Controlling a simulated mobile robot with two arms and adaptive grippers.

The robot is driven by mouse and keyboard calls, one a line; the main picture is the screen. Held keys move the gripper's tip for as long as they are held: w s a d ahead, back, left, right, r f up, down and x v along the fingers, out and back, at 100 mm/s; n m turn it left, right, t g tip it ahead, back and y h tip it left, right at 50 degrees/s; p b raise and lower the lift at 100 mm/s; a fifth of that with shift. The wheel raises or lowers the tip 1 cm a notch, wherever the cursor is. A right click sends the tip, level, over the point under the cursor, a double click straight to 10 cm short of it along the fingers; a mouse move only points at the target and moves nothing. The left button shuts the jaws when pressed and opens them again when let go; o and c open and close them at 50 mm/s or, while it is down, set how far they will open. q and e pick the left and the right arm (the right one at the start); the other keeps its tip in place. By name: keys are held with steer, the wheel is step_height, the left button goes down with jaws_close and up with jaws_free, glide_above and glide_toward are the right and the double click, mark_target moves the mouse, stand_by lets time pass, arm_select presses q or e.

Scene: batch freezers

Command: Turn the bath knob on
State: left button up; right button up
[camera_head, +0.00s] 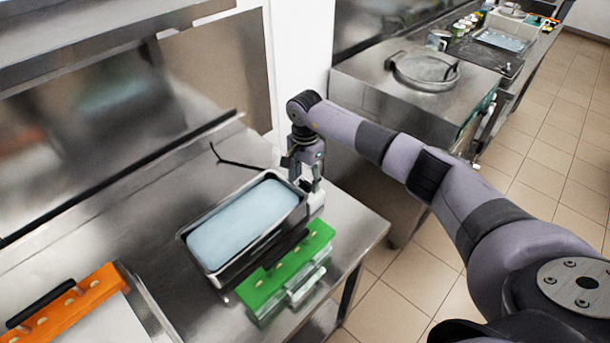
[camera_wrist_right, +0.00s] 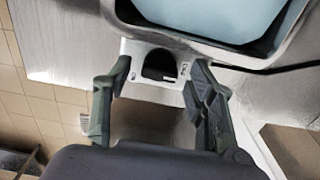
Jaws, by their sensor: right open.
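The bath (camera_head: 190,243) is a dark rectangular metal tank of pale blue liquid on the steel counter. Its rim also shows at the top of the right wrist view (camera_wrist_right: 200,42). A pale control panel (camera_wrist_right: 128,48) on the bath's end carries a dark rounded part (camera_wrist_right: 160,64) that looks like the knob; in the head view this end is mostly hidden by my gripper. My right gripper (camera_head: 310,180) points down at the bath's right end. My left gripper is not seen.
A green rack (camera_head: 262,287) stands along the bath's near side, and an orange rack (camera_head: 75,303) lies at the lower left. A black cord (camera_head: 236,162) lies behind the bath. A steel unit with a round lid (camera_head: 425,68) stands beyond my right arm.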

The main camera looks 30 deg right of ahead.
steer(key=shift+c, duration=0.6)
steer(key=c, duration=1)
